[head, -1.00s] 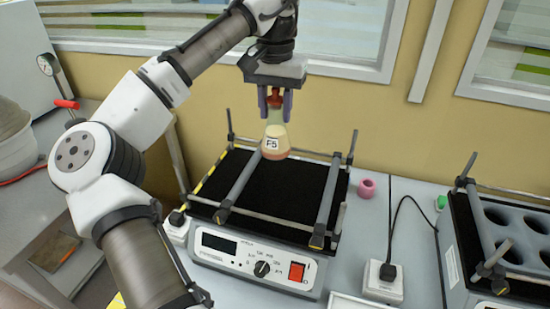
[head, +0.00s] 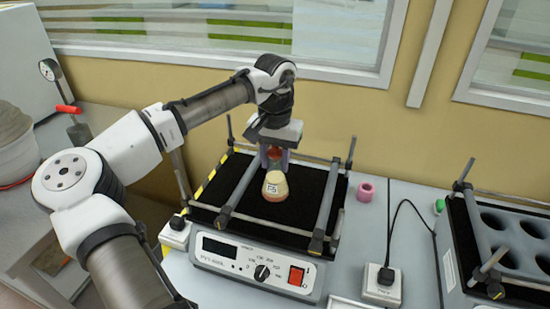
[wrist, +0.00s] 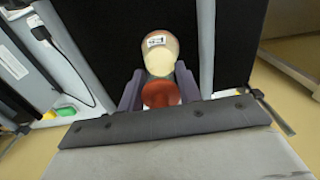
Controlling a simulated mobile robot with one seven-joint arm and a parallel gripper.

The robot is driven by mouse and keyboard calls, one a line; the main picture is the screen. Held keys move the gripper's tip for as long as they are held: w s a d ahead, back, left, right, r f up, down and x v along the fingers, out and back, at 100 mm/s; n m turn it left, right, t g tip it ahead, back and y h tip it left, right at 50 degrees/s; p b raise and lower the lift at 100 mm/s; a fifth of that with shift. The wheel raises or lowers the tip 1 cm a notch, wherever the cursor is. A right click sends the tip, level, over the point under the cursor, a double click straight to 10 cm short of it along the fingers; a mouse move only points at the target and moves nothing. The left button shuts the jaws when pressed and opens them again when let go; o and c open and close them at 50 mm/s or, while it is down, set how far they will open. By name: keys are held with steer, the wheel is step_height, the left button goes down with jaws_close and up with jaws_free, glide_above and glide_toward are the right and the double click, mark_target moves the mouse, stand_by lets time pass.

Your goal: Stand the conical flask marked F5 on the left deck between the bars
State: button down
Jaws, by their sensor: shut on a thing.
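The conical flask marked F5 (head: 275,187) has a red stopper and pale yellow contents, with its label facing the head camera. It is upright, low over the black deck of the left shaker (head: 296,208), between the two long bars. I cannot tell whether its base touches the deck. My gripper (head: 275,157) is shut on the flask's neck from above. In the wrist view the flask (wrist: 172,52) lies beyond the purple fingers (wrist: 158,92), with the red stopper between them.
The left bar (head: 238,192) and right bar (head: 325,208) flank the flask, with bare deck on both sides. A pink ring (head: 365,192) lies right of the shaker. A second shaker with round holes (head: 512,240) stands at far right. A socket with a cable (head: 382,285) lies between them.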

steer(key=c, duration=1)
jaws_free()
steer(key=shift+f, duration=0.1)
steer(key=shift+o, duration=0.2)
step_height(320, 180, up, 12)
steer(key=shift+r+b, duration=0.15)
steer(key=shift+b, duration=0.55)
